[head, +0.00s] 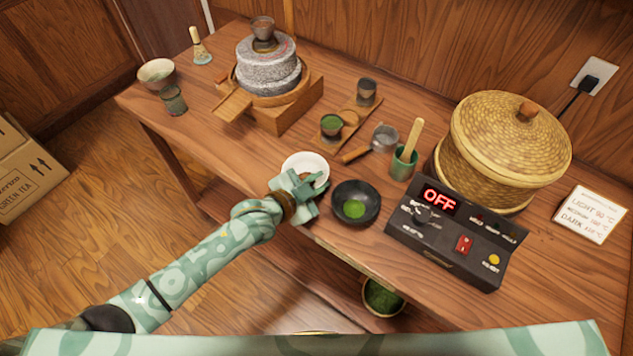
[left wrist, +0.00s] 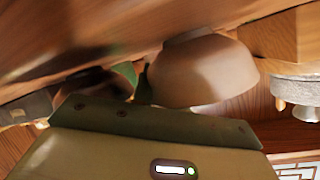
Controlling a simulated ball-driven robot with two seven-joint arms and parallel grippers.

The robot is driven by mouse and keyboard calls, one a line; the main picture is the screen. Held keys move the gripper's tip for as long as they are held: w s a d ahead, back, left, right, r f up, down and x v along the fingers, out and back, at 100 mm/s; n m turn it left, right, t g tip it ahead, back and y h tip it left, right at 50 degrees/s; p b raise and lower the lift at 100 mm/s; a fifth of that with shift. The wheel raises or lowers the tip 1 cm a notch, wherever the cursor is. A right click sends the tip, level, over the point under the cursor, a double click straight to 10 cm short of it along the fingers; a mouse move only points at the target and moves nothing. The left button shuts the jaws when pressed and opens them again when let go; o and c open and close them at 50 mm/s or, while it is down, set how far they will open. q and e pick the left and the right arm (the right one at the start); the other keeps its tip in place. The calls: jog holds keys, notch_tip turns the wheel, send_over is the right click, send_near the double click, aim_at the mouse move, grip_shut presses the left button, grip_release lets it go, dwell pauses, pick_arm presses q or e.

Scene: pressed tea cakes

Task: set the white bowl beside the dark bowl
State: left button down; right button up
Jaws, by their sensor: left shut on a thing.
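The white bowl (head: 307,163) is near the front edge of the table, just left of the dark bowl. It also shows large in the left wrist view (left wrist: 203,72). My left gripper (head: 305,186) is shut on the near side of the white bowl. I cannot tell whether the bowl touches the table. The dark bowl (head: 371,193) rests on the table with green powder in it, a small gap to the right of the white bowl. My right gripper is not in view.
A control box (head: 447,243) reading OFF stands right of the dark bowl, with a lidded basket (head: 505,140) behind it. A stone mill (head: 268,72) stands at the back left. A wooden-handled strainer (head: 383,138) and a green cup (head: 403,163) stand behind the bowls.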

pick_arm(q)
jog(key=shift+f, duration=0.1)
jog(key=c, duration=1.4)
grip_release()
jog(key=shift+r, duration=0.25)
jog(key=p+v, duration=0.3)
jog(key=v, duration=0.9)
jog(key=shift+s, duration=0.1)
